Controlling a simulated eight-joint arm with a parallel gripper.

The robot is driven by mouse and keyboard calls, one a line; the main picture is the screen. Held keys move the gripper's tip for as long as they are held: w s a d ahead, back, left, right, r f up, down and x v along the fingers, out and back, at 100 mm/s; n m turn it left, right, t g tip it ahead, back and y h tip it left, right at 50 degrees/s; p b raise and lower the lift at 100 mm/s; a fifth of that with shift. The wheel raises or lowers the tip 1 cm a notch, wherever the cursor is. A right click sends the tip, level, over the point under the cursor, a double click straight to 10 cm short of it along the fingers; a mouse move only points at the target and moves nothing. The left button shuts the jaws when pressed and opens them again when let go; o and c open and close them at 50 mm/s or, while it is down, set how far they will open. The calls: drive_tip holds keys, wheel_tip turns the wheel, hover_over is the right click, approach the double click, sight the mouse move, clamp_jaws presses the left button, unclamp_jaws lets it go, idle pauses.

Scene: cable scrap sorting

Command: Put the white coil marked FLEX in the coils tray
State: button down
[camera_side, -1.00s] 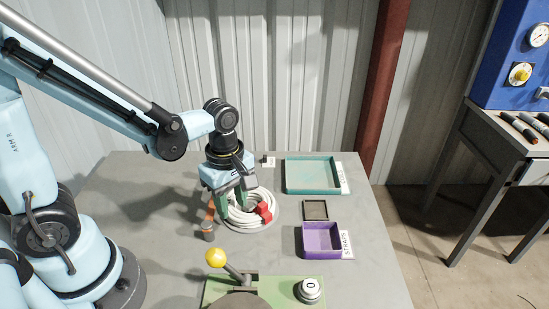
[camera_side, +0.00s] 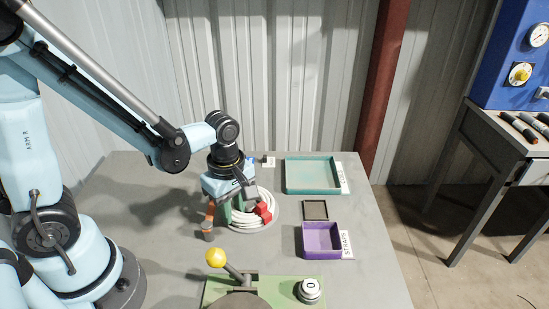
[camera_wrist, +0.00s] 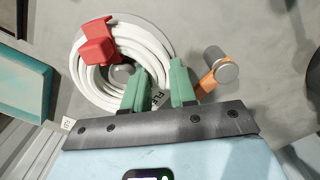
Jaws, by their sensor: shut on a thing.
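The white coil (camera_side: 240,224) lies flat on a grey round patch on the table, with a red clip (camera_side: 264,212) on its right side. My gripper (camera_side: 232,206) is low over the coil. Its green fingers (camera_wrist: 159,82) straddle the near part of the ring and are shut on it.
An orange and grey cylindrical piece (camera_side: 207,228) stands close beside the coil. A purple tray (camera_side: 322,254) labelled STRAPS and a small dark tray (camera_side: 315,210) are to the right. A yellow-knobbed lever (camera_side: 215,258) on a green base is in front. The table between coil and teal tray looks clear.

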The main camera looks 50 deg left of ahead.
drive_tip(key=shift+r, duration=1.5)
drive_tip(key=shift+w, duration=0.1)
drive_tip(key=w, duration=0.6)
drive_tip(key=w+d, duration=0.1)
drive_tip(key=w, duration=0.5)
drive_tip(key=w+d+r, duration=0.1)
drive_tip(key=w, duration=0.5)
drive_tip(key=shift+w, duration=0.1)
drive_tip(key=shift+w+f, duration=0.25)
drive_tip(key=shift+w, duration=0.25)
drive_tip(key=shift+f, duration=1.1)
drive_tip(key=shift+f, duration=0.25)
drive_tip(key=shift+f, duration=0.3)
